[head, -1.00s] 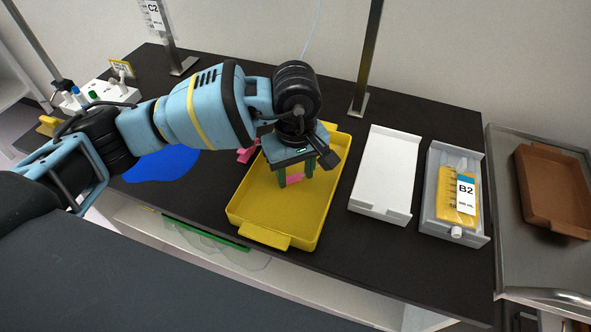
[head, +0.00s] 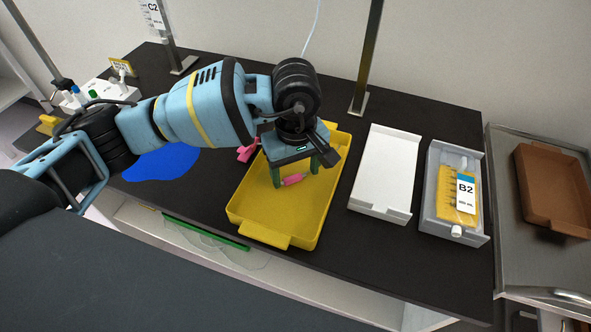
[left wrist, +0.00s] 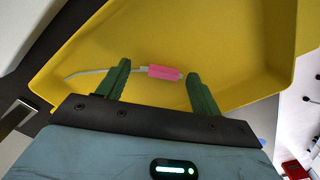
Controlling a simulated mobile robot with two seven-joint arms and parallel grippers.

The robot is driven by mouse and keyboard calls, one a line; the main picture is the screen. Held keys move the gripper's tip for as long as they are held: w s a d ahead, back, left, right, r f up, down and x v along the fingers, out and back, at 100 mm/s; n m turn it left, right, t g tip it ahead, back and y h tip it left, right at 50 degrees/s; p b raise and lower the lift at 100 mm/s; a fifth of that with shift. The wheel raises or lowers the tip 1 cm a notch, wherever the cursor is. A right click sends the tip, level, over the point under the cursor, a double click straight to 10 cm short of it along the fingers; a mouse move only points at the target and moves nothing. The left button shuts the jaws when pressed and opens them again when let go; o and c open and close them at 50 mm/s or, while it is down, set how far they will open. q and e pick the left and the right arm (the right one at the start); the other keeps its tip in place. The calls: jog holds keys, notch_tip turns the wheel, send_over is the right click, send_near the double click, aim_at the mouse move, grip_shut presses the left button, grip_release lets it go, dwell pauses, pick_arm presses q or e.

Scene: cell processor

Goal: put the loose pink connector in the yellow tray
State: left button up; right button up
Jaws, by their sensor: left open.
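The pink connector (head: 293,180), with a short pale tube on one end, lies in the yellow tray (head: 270,208). In the left wrist view the connector (left wrist: 163,72) shows between the green fingertips, with a gap at least on its right side. My left gripper (head: 296,178) is open, pointing down inside the tray around the connector; its fingers also show in the left wrist view (left wrist: 158,70). Another pink piece (head: 246,153) is at the tray's far left edge, partly hidden by my arm. My right gripper is not in view.
A white tray (head: 385,175) and a grey tray (head: 433,212) holding a yellow bag labelled B2 (head: 457,200) stand to the right. A blue patch (head: 160,164) lies left of the yellow tray. A metal post (head: 366,60) rises behind the trays.

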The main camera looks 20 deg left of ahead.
aim_at(296, 178)
pick_arm(q)
notch_tip(296, 178, up, 12)
jog(key=shift+f, duration=0.2)
dwell(0.4)
